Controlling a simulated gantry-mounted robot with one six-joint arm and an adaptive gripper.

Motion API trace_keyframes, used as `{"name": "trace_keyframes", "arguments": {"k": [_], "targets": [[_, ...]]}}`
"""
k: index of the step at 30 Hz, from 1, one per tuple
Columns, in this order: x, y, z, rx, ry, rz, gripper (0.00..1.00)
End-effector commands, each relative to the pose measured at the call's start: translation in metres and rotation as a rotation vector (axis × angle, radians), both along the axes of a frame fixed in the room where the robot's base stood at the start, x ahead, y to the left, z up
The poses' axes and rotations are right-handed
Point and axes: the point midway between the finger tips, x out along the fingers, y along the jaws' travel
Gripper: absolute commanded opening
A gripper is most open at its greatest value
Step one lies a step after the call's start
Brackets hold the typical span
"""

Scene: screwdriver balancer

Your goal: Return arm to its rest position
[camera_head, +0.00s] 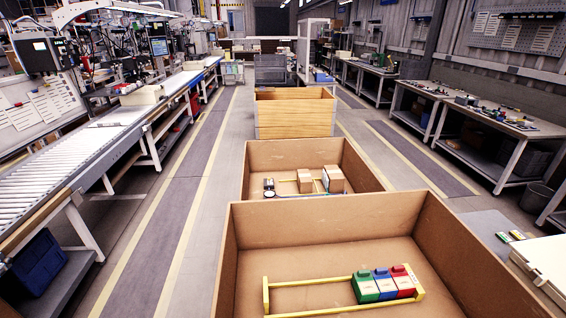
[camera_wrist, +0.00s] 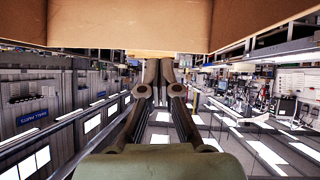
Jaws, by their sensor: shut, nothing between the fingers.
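My gripper (camera_wrist: 159,68) shows in the wrist view, its two dark fingers close together with nothing between them. It is shut and empty. The wrist view looks upside down across the hall, with a brown cardboard surface (camera_wrist: 175,20) along its top edge beyond the fingertips. The gripper does not touch anything that I can see. My arm and gripper do not show in the head view.
A front cardboard box (camera_head: 300,222) holds a yellow frame (camera_head: 309,283) with green (camera_head: 365,288), blue (camera_head: 384,282) and red (camera_head: 403,280) blocks. A second box (camera_head: 290,152) holds small cartons (camera_head: 333,178). A wooden crate (camera_head: 293,112) stands behind. A roller conveyor (camera_head: 75,160) runs left; workbenches (camera_head: 500,122) stand right.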

Motion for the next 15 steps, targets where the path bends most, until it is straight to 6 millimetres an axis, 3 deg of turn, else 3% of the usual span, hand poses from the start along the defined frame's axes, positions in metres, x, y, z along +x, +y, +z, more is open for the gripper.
{"name": "trace_keyframes", "arguments": {"k": [1, 4, 6, 11, 15], "targets": [[-0.013, 0.027, 0.017, 0.026, -0.058, 0.025, 0.00], [-0.042, 0.070, 0.052, 0.099, -0.165, 0.060, 0.00], [-0.038, 0.064, 0.099, 0.098, -0.160, 0.046, 0.00], [-0.038, 0.062, 0.163, 0.097, -0.158, 0.042, 0.00], [-0.037, 0.061, 0.229, 0.097, -0.158, 0.040, 0.00]]}}
